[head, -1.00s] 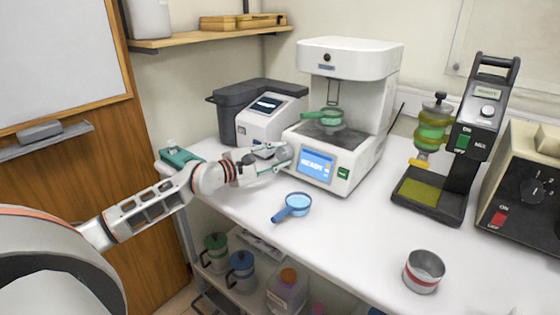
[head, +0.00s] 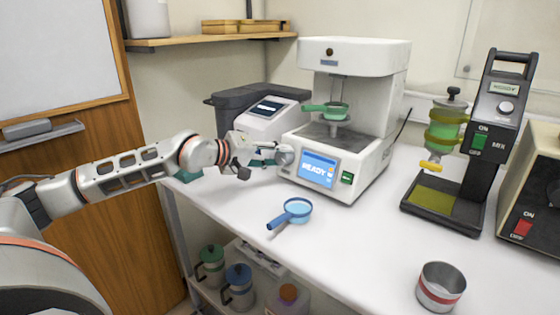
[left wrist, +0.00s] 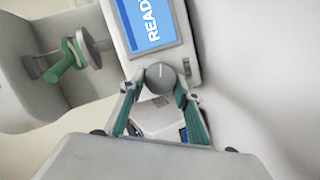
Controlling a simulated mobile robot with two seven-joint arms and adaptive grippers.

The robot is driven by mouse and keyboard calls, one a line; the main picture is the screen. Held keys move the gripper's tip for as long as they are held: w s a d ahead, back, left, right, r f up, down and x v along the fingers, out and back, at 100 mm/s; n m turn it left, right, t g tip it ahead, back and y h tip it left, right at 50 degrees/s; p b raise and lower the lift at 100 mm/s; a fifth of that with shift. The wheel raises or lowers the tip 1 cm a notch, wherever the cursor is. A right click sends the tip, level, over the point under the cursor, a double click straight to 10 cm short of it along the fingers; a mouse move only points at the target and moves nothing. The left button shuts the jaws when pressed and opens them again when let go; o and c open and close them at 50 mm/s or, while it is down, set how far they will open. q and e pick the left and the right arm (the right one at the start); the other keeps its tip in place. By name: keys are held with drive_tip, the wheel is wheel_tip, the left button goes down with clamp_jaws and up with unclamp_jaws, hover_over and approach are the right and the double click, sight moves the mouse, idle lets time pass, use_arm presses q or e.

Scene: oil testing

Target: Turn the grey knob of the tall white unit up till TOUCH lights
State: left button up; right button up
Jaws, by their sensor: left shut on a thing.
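The tall white unit (head: 375,110) stands on the white counter, its blue screen (head: 318,170) reading READY. A green-handled cup (head: 336,110) sits inside its open bay. The round grey knob (head: 285,155) is on the front at the screen's left; it also shows in the left wrist view (left wrist: 160,74) with a light mark on its face. My left gripper (head: 276,157) reaches it from the left and is shut on it, one teal-padded finger on each side in the left wrist view (left wrist: 158,86). No lit TOUCH can be read. My right gripper is not in view.
A smaller grey-and-white device (head: 265,118) stands close behind my left gripper. A blue strainer (head: 292,213) lies on the counter in front. A metal cup (head: 441,287) and a black mixer stand (head: 490,140) are at the right.

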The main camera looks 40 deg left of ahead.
use_arm(q)
drive_tip(key=m, duration=0.4)
drive_tip(key=shift+d+r+g+y, duration=0.1)
drive_tip(key=shift+r+g+y, duration=0.1)
drive_tip(key=shift+g+y, duration=0.2)
drive_tip(key=shift+d+m+y+p, duration=0.1)
drive_tip(key=shift+m+y+p, duration=0.4)
drive_tip(key=shift+m, duration=0.7)
drive_tip(key=o, duration=1.1)
drive_tip(key=v, duration=1.2)
drive_tip(key=shift+w+r, duration=0.1)
